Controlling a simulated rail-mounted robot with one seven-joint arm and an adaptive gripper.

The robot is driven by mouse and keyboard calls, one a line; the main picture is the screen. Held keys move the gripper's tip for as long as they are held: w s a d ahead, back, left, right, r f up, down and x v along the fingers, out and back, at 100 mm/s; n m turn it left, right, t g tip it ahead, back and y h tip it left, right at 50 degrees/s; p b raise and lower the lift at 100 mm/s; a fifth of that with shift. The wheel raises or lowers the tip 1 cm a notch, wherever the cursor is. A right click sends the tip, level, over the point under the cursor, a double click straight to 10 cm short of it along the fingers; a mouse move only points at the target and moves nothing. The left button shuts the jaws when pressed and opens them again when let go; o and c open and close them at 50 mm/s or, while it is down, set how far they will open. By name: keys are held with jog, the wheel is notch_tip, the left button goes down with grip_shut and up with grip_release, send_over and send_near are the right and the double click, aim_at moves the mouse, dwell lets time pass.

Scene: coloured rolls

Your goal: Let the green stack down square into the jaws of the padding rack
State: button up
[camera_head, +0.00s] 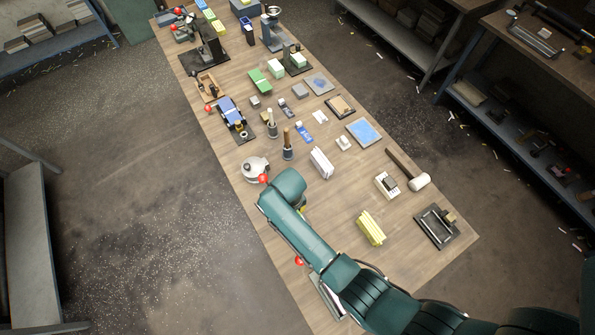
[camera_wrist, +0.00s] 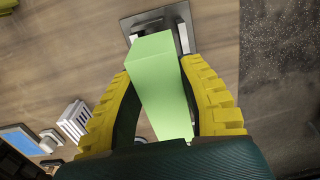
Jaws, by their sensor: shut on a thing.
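A green stack (camera_wrist: 160,85) is held between the two yellow fingers of my gripper (camera_wrist: 160,70) in the wrist view. Its pale end face points to the top of the picture. The padding rack (camera_wrist: 157,17), a grey plate with upright light metal jaws (camera_wrist: 184,37), shows just past that end. The stack overlaps part of the rack in the picture and hides some of it. I cannot tell the height gap; the stack does not look seated in the jaws. In the head view my arm covers the stack and most of the rack (camera_head: 322,299).
A white stack (camera_head: 321,162) and a yellow stack (camera_head: 370,228) stand on the bench near my arm. A mallet (camera_head: 418,181), a black tray (camera_head: 436,228) and a blue pad (camera_head: 364,132) lie to the right. The bench edge runs close beside the rack.

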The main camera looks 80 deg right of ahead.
jog(key=shift+w+d+r, duration=0.15)
jog(key=shift+w+r, duration=0.3)
jog(key=shift+r, duration=0.1)
jog(key=shift+s+d, duration=0.15)
jog(key=shift+d, duration=0.15)
jog(key=f+b, duration=0.2)
jog(key=b, duration=0.1)
jog(key=f+b, duration=0.1)
jog(key=f, duration=0.1)
jog(key=shift+s+d, duration=0.1)
jog(key=shift+s, duration=0.15)
jog(key=shift+f, duration=0.25)
jog(key=shift+w+f, duration=0.1)
jog(key=shift+f, duration=0.2)
jog(key=shift+f, duration=0.25)
jog(key=shift+f, duration=0.35)
